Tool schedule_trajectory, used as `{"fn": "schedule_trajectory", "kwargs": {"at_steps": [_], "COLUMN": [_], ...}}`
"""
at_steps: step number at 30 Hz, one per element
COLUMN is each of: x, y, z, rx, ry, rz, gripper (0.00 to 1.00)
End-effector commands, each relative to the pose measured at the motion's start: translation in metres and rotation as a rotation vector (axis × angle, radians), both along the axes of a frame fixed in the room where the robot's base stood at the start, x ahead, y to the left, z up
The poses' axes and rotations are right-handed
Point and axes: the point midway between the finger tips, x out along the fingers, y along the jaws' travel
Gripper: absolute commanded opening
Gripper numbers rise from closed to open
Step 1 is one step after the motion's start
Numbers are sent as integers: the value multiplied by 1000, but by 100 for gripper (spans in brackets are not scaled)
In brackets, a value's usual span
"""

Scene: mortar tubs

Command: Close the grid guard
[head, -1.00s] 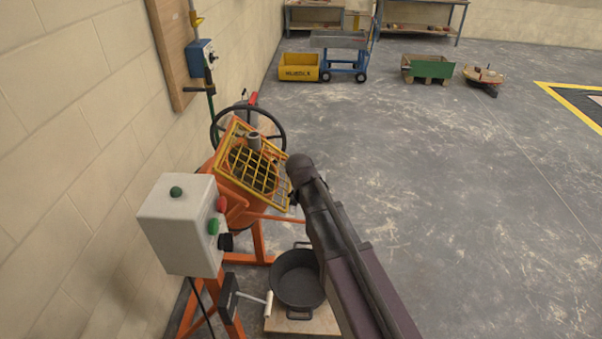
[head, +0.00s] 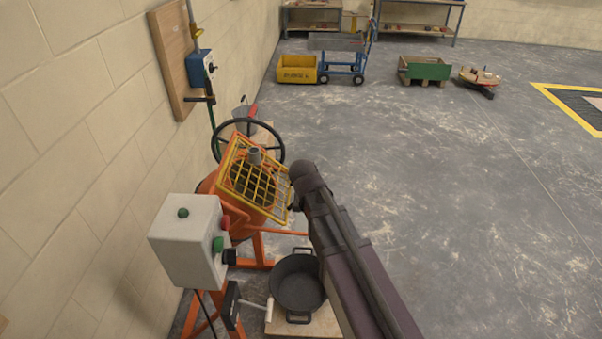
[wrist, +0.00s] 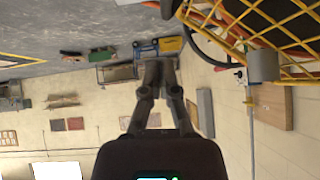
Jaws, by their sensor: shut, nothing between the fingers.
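The grid guard (head: 262,168) is a yellow mesh frame with a short grey tube on it. It lies tilted in front of the dark mouth of the orange mixer drum (head: 210,184). I cannot tell whether it sits fully against the rim. In the wrist view the guard (wrist: 297,54) fills the upper right, with the dark drum mouth behind its bars. My gripper (wrist: 157,64) is shut and empty, left of the guard in that view. In the head view my arm hides most of it, at the guard's right edge; contact cannot be told.
A white control box (head: 184,246) with coloured buttons stands before the mixer. A black handwheel (head: 278,133) is behind the guard. A black tub (head: 299,284) sits on a board below. The wall closes the left side; the floor to the right is clear.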

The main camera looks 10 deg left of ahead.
Motion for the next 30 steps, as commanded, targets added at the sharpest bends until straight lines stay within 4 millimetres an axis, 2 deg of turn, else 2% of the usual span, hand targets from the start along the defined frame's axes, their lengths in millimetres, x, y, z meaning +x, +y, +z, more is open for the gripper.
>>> {"fn": "schedule_trajectory", "kwargs": {"at_steps": [1,3,12,30], "x": [-7,-12,-30,-34], "y": [-2,-3,-8,-9], "z": [9,15,32,35], "rx": [0,0,0,-1], "ry": [0,0,0,0], "rz": [0,0,-1,-2], "gripper": [0,0,0,0]}}
